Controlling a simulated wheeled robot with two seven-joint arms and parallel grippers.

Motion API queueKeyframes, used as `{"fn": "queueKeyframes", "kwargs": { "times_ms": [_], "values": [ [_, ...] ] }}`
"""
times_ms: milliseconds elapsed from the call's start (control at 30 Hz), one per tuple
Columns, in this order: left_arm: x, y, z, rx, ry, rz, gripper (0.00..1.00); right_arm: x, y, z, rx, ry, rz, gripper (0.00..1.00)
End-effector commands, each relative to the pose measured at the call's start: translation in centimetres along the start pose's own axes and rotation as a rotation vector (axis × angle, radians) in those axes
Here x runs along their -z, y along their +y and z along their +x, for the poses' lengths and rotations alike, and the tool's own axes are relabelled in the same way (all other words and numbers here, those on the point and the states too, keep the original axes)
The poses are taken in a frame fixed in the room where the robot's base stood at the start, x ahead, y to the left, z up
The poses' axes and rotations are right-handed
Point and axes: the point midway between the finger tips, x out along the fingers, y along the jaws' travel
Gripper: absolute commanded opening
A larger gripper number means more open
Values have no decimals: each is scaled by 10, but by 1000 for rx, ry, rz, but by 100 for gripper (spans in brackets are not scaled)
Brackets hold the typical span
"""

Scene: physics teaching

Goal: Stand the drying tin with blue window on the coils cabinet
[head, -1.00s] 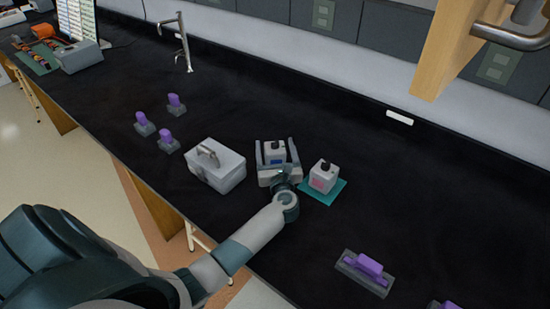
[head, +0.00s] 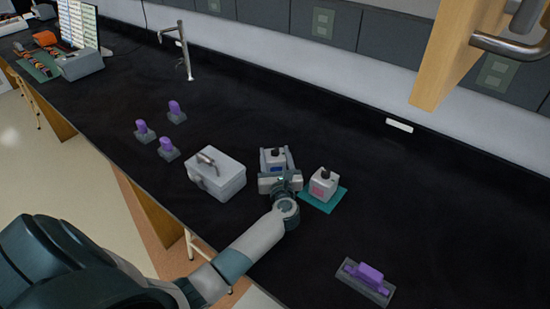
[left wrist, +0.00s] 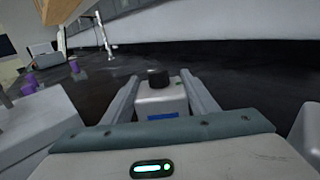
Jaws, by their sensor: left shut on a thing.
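The drying tin with blue window (head: 272,158) is a small white tin with a black cap, standing upright on the black bench. My left gripper (head: 276,153) is shut on it, one finger along each side. In the left wrist view the tin (left wrist: 160,97) sits between the two fingers, its blue window (left wrist: 162,117) partly hidden by the gripper body. A light grey box with a metal handle on top (head: 225,178) stands just left of the gripper; I cannot tell whether it is the coils cabinet. My right gripper is not in view.
A similar tin with a pink window (head: 322,186) stands on a teal mat (head: 327,204), close right of my gripper. Several purple-topped pieces (head: 175,113) stand at left; another purple piece (head: 369,275) lies at front right. A tap (head: 186,55) rises behind. The bench's right middle is clear.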

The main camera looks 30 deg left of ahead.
Motion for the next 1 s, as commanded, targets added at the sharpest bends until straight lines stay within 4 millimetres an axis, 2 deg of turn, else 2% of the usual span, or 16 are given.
{"fn": "queueKeyframes", "kwargs": {
  "times_ms": [167,333,700,1000],
  "values": [
    [-15,0,0,0,-4,-6,9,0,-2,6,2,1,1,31],
    [-39,0,0,0,-6,-7,9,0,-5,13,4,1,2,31],
    [-78,-41,-60,1,-3,-8,9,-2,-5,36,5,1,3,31],
    [-102,-62,-90,1,-3,-5,9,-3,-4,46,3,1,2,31]
  ]
}}
